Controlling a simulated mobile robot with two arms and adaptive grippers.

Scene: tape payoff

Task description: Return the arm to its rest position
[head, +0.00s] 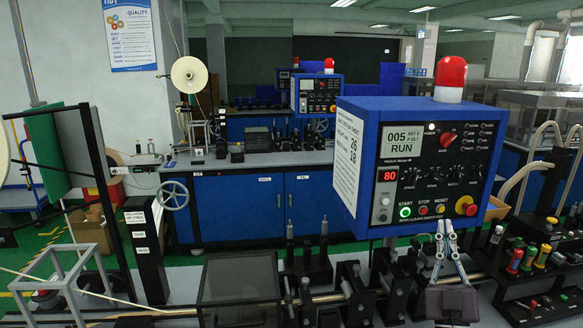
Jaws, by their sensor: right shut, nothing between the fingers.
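My right gripper (446,224) shows at the lower right of the head view, with its dark body at the bottom and its slim silver fingers pointing up. It is shut and empty. Its fingertips overlap the lower front of the blue control box (352,215) in the picture; I cannot tell whether they touch it. The box's display (411,144) reads 005 and RUN, the small red display shows 80, and the green START button (405,211) is lit. My left gripper is not in view.
A red beacon (450,78) tops the box. Below it runs a line of black roller stands (356,290) with a dark translucent cover (240,288). Colored-handled tools (528,258) stand at the right. A handwheel (174,195) and blue cabinets (240,210) stand behind.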

